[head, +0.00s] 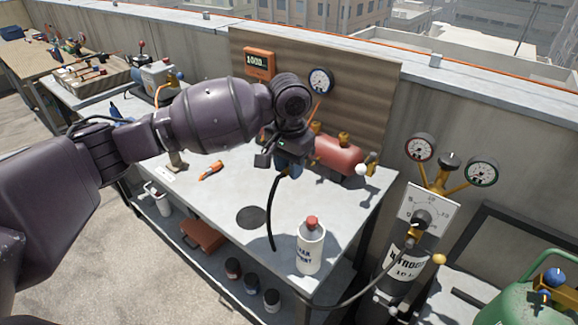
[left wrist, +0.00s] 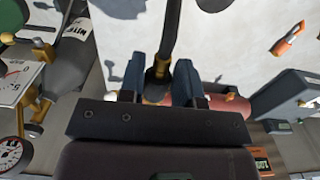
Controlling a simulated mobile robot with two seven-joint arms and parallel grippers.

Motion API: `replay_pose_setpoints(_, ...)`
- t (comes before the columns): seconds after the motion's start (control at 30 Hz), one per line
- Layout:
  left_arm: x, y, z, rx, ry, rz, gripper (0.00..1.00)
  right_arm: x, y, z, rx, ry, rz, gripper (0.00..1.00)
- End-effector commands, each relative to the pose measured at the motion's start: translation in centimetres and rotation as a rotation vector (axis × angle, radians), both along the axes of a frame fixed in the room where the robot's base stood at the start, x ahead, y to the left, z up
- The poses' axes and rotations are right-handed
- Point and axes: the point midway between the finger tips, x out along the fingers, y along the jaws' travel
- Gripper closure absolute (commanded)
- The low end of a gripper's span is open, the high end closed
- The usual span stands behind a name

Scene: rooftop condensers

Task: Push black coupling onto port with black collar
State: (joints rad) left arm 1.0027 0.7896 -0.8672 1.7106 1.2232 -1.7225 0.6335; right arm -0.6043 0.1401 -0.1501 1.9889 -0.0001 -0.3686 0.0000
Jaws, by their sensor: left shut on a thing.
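My left gripper (head: 289,166) is over the back part of the grey workbench (head: 225,205). In the left wrist view its two blue fingers (left wrist: 160,72) are closed on the black coupling (left wrist: 157,76), which has brass at its end. I cannot make out the port with the black collar; the gripper hides part of that area. My right gripper is not in view.
A white bottle with a red cap (head: 311,248) stands at the bench's front right. A nitrogen cylinder (head: 400,262) with gauges is to the right. An orange-handled tool (head: 211,170) and a dark round patch (head: 251,217) are on the bench. A panel (head: 375,95) stands behind.

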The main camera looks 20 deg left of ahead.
Motion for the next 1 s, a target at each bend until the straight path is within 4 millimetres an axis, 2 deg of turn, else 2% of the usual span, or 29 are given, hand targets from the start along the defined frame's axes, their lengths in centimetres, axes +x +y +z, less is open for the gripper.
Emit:
replay_pose_setpoints(0.03,0.0,0.0,0.0,0.000,-0.001,0.000,0.85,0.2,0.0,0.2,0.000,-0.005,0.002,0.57)
replay_pose_setpoints(0.1,0.0,0.0,0.0,0.000,-0.001,0.000,0.95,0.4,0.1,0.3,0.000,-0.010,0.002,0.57)
replay_pose_setpoints(0.13,0.0,0.0,0.0,0.000,-0.001,0.000,0.98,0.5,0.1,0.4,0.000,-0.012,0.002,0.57)
replay_pose_setpoints(0.33,0.0,0.0,0.0,0.000,-0.001,0.047,0.98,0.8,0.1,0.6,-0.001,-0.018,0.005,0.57)
replay_pose_setpoints(0.47,-0.5,-0.7,0.6,-0.001,-0.003,0.126,0.98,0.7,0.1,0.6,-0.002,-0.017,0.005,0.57)
replay_pose_setpoints(0.53,-1.3,-0.9,1.0,-0.002,-0.003,0.176,0.98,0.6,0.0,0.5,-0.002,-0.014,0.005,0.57)
replay_pose_setpoints(0.67,-4.0,-0.1,0.4,0.001,0.002,0.274,0.98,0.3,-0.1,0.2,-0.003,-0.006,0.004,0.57)
replay_pose_setpoints(0.8,-7.0,1.3,-0.9,0.001,0.003,0.326,0.98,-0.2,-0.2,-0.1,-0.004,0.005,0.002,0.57)
replay_pose_setpoints(1.0,-9.8,3.5,-3.2,0.002,0.003,0.341,0.98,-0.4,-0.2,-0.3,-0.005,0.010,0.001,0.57)
